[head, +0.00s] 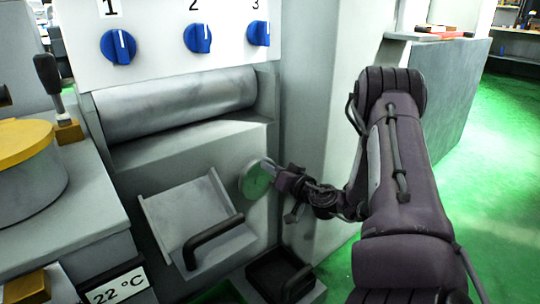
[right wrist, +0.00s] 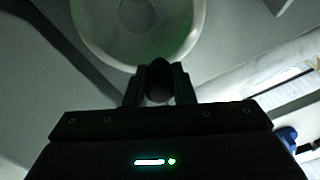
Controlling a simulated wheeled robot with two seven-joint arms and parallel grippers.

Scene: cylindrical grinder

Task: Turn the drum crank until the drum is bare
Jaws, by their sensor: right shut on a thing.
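The drum (head: 175,105) is a long grey cylinder lying in a recess below the blue knobs. Its visible face looks plain grey with faint mottling; I cannot tell whether a thin layer covers it. The drum crank's round pale disc (head: 256,181) is on the machine front, below the drum's right end. My right gripper (head: 276,176) is at the disc's right side. In the right wrist view the disc (right wrist: 135,50) is close ahead, and the gripper (right wrist: 158,82) is shut on the crank's dark handle (right wrist: 157,78). My left gripper is not in view.
A tilted tray (head: 185,215) with a black handle (head: 213,242) is below the drum. A black bin (head: 280,275) stands lower right. Several blue knobs (head: 198,38) are above. A yellow-topped round pot (head: 25,160) and a lever (head: 50,80) are at left. Green floor is open at right.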

